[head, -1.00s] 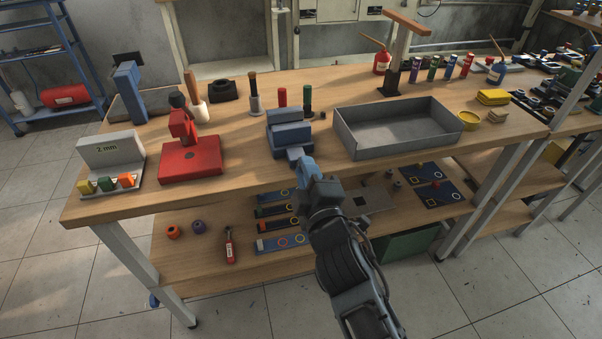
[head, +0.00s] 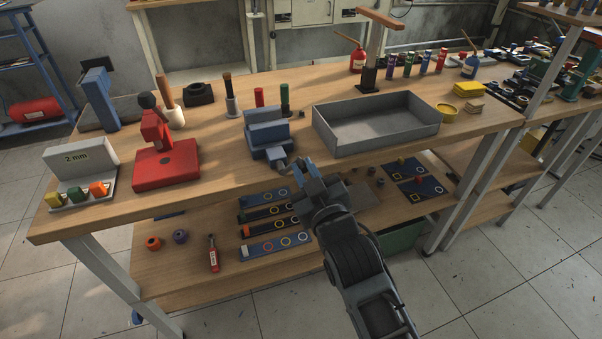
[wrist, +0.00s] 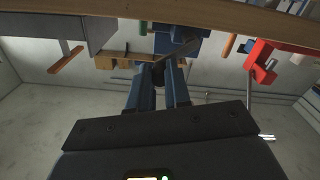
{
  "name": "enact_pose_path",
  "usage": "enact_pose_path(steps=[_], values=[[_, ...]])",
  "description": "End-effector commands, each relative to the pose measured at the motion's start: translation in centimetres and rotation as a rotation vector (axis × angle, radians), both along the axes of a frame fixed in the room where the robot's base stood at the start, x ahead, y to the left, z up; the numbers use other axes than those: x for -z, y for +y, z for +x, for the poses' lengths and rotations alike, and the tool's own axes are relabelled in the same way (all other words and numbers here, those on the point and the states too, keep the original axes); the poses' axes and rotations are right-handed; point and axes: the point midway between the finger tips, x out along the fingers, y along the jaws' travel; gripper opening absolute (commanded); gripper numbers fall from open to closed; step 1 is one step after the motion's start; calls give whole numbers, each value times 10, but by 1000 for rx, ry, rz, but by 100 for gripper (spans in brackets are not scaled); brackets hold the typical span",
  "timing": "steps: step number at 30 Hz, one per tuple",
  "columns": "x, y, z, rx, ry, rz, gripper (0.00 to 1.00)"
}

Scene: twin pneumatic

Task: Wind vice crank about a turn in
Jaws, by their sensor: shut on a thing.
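The blue vice (head: 266,130) stands at the front edge of the workbench (head: 216,180) in the head view; its blue underside (wrist: 185,42) shows in the wrist view. My gripper (head: 303,172) is just in front of the vice and to its right, beyond the bench edge. In the wrist view its two blue fingers (wrist: 160,88) are closed around the dark end of the vice crank (wrist: 158,74). A grey crank arm runs from there up toward the vice. In the head view my gripper mostly hides the crank.
A grey open tray (head: 375,125) stands right of the vice. A red press (head: 165,165) and a 2 mm block (head: 80,158) are to the left. A lower shelf (head: 200,275) below holds strips and small parts. Open floor lies in front.

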Motion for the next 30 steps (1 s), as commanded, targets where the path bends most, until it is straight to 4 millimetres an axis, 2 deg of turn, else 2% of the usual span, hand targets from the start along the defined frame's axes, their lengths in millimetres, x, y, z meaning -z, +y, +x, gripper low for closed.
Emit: enact_pose_path(steps=[1,15,30], values=[[6,-2,0,1,14,36,0],[14,-7,1,1,87,285,0],[15,-7,1,1,99,322,0]])
